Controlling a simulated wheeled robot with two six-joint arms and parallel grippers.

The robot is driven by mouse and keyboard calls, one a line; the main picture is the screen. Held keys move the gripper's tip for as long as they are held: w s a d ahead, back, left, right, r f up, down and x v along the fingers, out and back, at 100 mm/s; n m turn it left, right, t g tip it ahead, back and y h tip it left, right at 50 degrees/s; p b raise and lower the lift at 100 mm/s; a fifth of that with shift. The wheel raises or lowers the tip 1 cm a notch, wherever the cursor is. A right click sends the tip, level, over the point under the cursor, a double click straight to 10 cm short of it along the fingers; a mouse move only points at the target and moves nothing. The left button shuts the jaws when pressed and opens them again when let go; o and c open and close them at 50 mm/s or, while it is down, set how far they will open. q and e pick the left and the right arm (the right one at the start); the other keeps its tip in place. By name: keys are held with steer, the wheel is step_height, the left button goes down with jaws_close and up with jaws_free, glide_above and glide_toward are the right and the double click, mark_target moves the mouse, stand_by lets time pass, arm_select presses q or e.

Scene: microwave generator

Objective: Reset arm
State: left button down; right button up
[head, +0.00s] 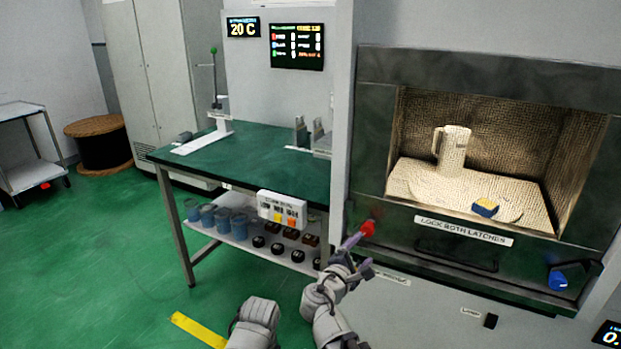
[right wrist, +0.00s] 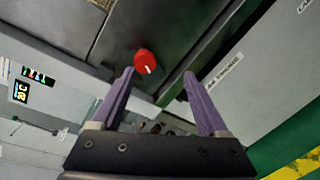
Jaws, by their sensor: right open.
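My right gripper (head: 364,251) is open, with purple fingers. In the head view it is just below the red knob (head: 368,228) at the lower left of the microwave chamber front. In the right wrist view the knob (right wrist: 145,62) shows beyond the open fingertips (right wrist: 159,74), roughly between them, nearer the left finger. Nothing is held between the fingers, and they look apart from the knob. My left gripper is not in view.
The open chamber (head: 480,60) holds a mug (head: 452,150) and a blue-yellow block (head: 485,208). A blue knob (head: 558,280) is at its lower right. A green-topped bench (head: 255,158) stands left, with blue cups (head: 208,215) on its lower shelf.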

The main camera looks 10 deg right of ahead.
arm_select(q)
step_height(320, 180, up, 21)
steer(key=p, duration=1.8)
arm_select(e)
steer(key=s+a+r+m+g+y, duration=0.1)
steer(key=s+a+m+g+y, duration=0.3)
steer(key=s, duration=0.5)
steer(key=s+a+r+m+g+y, duration=0.1)
steer(key=s+a+m+g+y, duration=0.4)
steer(key=s+a+m+g, duration=0.3)
steer(key=s+a+g, duration=0.1)
steer(key=s+a, duration=0.1)
steer(key=a, duration=0.1)
steer(key=shift+m, duration=0.4)
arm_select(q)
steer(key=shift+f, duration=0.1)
arm_select(e)
steer(key=shift+s+r, duration=0.1)
steer(key=shift+c, duration=0.3)
